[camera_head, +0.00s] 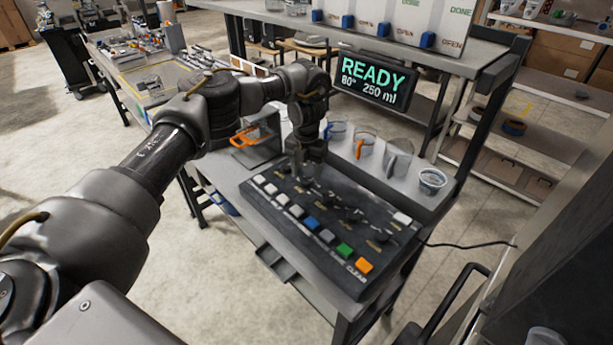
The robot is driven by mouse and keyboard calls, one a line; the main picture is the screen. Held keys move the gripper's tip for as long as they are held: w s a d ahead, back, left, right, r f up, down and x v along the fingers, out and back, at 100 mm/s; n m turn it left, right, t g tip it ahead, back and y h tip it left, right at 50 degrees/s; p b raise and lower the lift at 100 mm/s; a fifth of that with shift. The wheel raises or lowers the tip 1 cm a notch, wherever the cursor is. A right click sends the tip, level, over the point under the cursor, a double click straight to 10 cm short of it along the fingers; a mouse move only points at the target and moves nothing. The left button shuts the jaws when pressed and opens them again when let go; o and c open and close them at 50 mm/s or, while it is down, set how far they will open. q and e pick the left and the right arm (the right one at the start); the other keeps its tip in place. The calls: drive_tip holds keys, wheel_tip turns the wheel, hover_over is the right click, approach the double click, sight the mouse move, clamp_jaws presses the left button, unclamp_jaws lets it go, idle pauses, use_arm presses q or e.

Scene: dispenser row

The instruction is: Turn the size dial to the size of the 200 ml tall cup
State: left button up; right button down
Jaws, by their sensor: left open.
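The black control panel (330,263) lies on the bench, with a row of dark dials along its far side. Which dial sets the size is too small to read. My left gripper (308,178) points down over the panel's far left end, open, close to the dials there; contact cannot be told. The display (374,80) reads READY, 80° and 250 ml. Clear cups stand behind the panel: one with a blue handle (337,129), one with an orange handle (363,149), and a taller one with a grey handle (397,161). Their volumes are not legible. My right gripper is out of view.
Coloured buttons line the panel's near edge, including a green one (345,251) and an orange one (363,265). A small tub (431,181) stands right of the cups. An orange-handled item (245,138) is left of my gripper. Shelves stand at the right.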

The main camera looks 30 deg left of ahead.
sight(306, 182)
use_arm(q)
drive_tip(key=shift+f, duration=1.3)
drive_tip(key=shift+c, duration=0.4)
drive_tip(key=c, duration=0.9)
drive_tip(key=shift+r, duration=0.1)
drive_tip(key=n+p, duration=0.2)
drive_tip(key=n, duration=0.2)
drive_tip(key=shift+r, duration=0.1)
drive_tip(key=n+p, duration=0.1)
drive_tip(key=n, duration=0.1)
drive_tip(key=shift+n, duration=0.3)
drive_tip(key=shift+n+p, duration=0.5)
drive_tip(key=shift+n, duration=0.6)
